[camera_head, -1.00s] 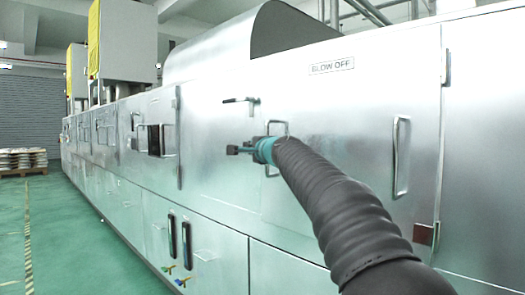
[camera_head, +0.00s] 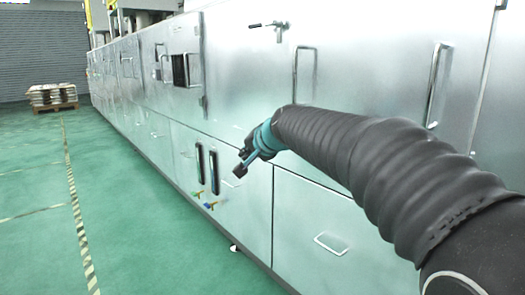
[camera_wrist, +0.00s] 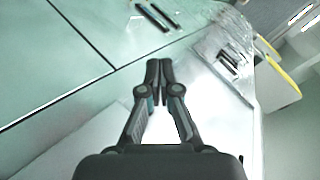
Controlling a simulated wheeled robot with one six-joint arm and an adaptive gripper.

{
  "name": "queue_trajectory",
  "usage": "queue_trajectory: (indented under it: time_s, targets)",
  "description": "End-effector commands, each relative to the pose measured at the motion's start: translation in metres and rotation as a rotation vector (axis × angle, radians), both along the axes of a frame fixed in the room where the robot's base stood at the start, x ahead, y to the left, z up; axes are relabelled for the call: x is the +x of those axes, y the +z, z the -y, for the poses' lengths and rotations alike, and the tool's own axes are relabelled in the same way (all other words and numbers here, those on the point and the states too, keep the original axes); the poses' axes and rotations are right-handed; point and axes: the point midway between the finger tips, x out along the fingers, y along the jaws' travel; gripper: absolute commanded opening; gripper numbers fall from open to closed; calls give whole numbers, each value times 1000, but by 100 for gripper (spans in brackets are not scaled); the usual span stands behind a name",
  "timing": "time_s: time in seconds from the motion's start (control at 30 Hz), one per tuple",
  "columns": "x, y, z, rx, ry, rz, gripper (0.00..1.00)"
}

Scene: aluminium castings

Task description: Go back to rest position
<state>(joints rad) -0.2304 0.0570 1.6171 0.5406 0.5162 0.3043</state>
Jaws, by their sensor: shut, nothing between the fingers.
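My gripper (camera_head: 240,169) is at the end of my sleeved arm, in front of the long metal machine (camera_head: 240,75), pointing left and down. In the wrist view my gripper (camera_wrist: 159,64) has its two fingertips together with nothing between them. The machine's panels fill most of the wrist view, tilted. In the head view the gripper appears in front of the lower panels, right of two black handles (camera_head: 207,168). I cannot tell how far it is from the panels.
A door handle (camera_head: 305,75) and another handle (camera_head: 437,85) stick out from the upper doors. A lower drawer handle (camera_head: 331,244) is below my arm. Green floor (camera_head: 140,215) with striped tape is open on the left. A loaded pallet (camera_head: 54,97) stands far back.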

Motion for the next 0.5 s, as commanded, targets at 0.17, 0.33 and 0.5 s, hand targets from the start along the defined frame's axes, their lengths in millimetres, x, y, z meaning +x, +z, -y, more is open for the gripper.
queue_trajectory:
  time_s: [0.17,0.33,0.5]
  targets:
    - [-86,-71,45,-280,130,-120,0]
    - [-172,-124,93,-490,230,-225,0]
    - [-256,-168,139,-646,295,-319,0]
